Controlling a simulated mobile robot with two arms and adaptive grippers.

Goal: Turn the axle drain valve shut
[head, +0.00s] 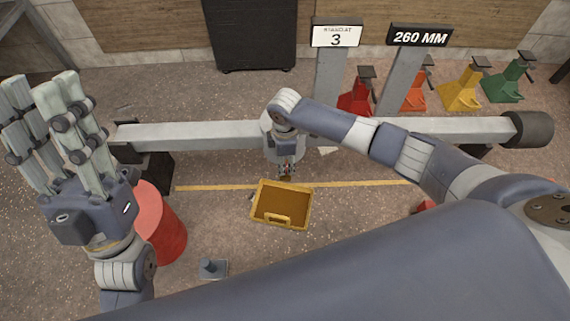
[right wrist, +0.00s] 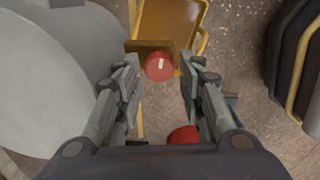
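A red round knob with a white mark (right wrist: 159,66), apparently the drain valve handle, shows in the right wrist view against a brown-yellow block (right wrist: 147,47). My right gripper (right wrist: 161,75) is open, its fingers apart on either side of the knob with gaps visible; I cannot tell how far ahead the knob lies. In the head view the right gripper (head: 287,169) points down beside the middle of the long grey beam (head: 200,135); the valve is mostly hidden there. My left gripper (head: 55,95) is open and empty, raised at the left with fingers up.
A yellow tray (head: 268,222) sits on the floor below the right gripper. A red drum (head: 160,225) stands near my left arm. Coloured stands (head: 462,87) and signposts (head: 335,37) are behind the beam. Another red part (right wrist: 184,134) shows low between the right fingers.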

